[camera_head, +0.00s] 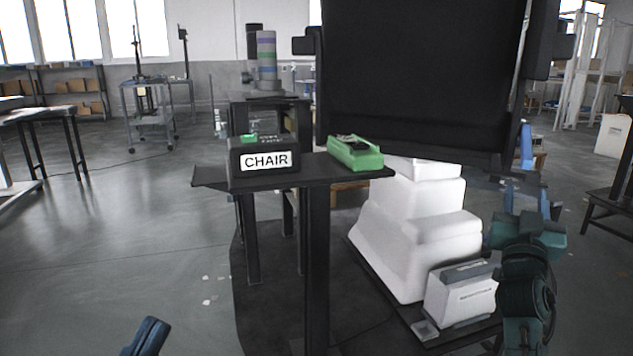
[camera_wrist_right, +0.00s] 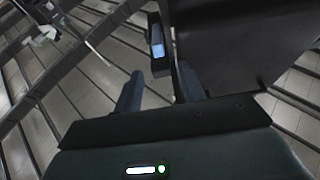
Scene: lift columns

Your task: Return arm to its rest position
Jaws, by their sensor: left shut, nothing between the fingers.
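My left gripper (camera_head: 147,337) shows only as a blue piece at the bottom edge of the head view, left of the middle. It is shut and empty, low and apart from the black stand. My right arm is the teal and black one at the right of the head view, beside the white column. In the right wrist view my right gripper (camera_wrist_right: 160,76) has its two blue fingers spread apart. Nothing is seen held between them. A dark panel and a small device with a light blue face show beyond the fingers.
A black stand (camera_head: 317,230) bears a box labelled CHAIR (camera_head: 262,158) and a green device (camera_head: 355,153). Behind it stand a white stepped column (camera_head: 410,240) and a large black panel (camera_head: 420,75). A white box (camera_head: 461,293) sits by the column.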

